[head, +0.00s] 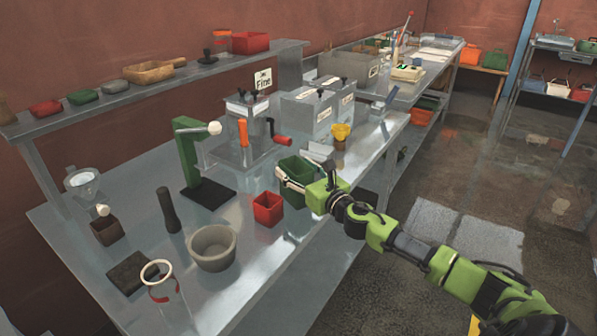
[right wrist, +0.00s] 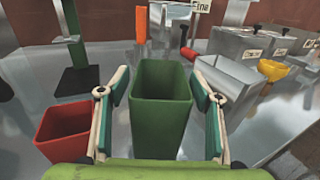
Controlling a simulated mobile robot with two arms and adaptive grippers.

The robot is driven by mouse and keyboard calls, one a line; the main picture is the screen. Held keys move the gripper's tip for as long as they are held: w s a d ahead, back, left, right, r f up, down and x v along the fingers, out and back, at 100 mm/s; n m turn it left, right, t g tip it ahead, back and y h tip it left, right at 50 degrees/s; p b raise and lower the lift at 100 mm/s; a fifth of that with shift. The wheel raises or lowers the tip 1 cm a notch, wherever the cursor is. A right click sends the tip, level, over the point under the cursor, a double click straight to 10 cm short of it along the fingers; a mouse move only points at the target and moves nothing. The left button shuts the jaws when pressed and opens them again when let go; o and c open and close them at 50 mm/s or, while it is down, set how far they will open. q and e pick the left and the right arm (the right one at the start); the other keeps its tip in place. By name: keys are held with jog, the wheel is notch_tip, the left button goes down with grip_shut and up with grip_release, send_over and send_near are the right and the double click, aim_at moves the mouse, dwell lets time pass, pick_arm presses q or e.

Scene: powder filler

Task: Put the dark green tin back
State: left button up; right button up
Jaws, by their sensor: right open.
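The dark green tin (head: 299,166) is an open, square, upright tin on the metal bench, right of a small red tin (head: 268,208). My right gripper (head: 291,184) is at the green tin. In the right wrist view the green tin (right wrist: 162,110) stands between the two spread fingers of my right gripper (right wrist: 158,95), with a visible gap on each side. The gripper is open, and the tin looks empty. Its base is partly hidden by my gripper in the head view. My left gripper is not in view.
A green stand (head: 190,150), a grey bowl (head: 212,248) and a dark pestle (head: 168,210) stand to the left. Metal hoppers (head: 312,112) and a yellow funnel (head: 341,131) are behind. A wall shelf (head: 150,88) holds several coloured lids or boxes. The bench's front edge is clear.

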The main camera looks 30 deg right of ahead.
jog(key=shift+r, duration=0.1)
jog(key=s+b, duration=0.2)
jog(key=s, duration=0.7)
jog(key=shift+s, duration=1.5)
